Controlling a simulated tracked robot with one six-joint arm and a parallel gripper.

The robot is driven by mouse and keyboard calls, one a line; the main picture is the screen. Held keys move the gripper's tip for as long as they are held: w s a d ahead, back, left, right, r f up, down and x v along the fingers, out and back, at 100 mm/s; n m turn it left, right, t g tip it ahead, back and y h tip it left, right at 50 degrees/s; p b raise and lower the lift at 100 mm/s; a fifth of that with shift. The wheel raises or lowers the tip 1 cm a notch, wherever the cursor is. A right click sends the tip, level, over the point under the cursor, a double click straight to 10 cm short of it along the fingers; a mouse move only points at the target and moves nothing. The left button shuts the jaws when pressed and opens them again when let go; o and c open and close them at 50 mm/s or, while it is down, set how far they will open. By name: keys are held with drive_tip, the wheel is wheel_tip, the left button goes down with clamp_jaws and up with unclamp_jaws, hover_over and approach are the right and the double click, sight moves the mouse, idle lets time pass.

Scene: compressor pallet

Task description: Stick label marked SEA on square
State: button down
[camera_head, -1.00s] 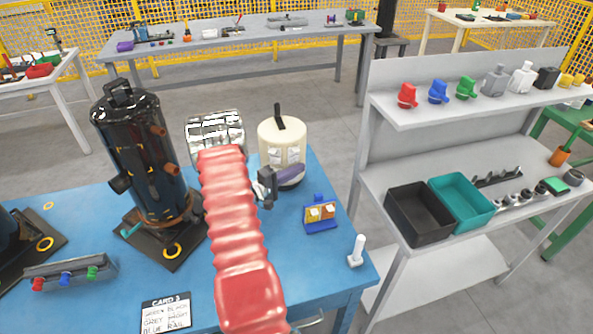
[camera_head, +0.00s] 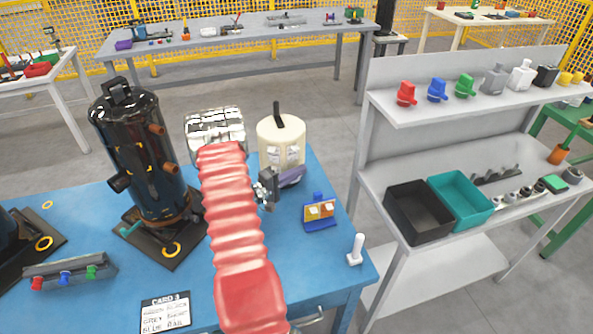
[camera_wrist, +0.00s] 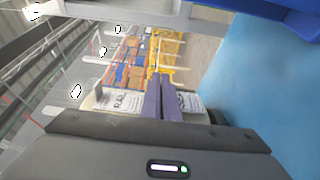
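The cream canister (camera_head: 281,132) with a dark top handle stands on the blue table, beyond my arm. White labels (camera_head: 291,155) show on its side. In the wrist view two printed white labels (camera_wrist: 122,102) flank my fingers; their print is too blurred to read as SEA. My gripper (camera_head: 292,177) has purple fingers, which overlap the canister's lower front in the head view. In the wrist view the fingers (camera_wrist: 162,92) lie together, with nothing visible between them. A small blue stand (camera_head: 319,223) to the right carries small pale squares on yellow-orange fields. I cannot make out a target square.
A black compressor (camera_head: 140,150) stands left of my arm, and a chrome-like cylinder (camera_head: 216,126) behind it. A white peg (camera_head: 356,249) stands at the right table edge. A card (camera_head: 165,313) lies in front. Grey shelving (camera_head: 430,170) with bins stands at the right.

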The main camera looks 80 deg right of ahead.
drive_tip(key=shift+s+a, duration=1.5)
drive_tip(key=shift+a, duration=0.1)
idle(1.4)
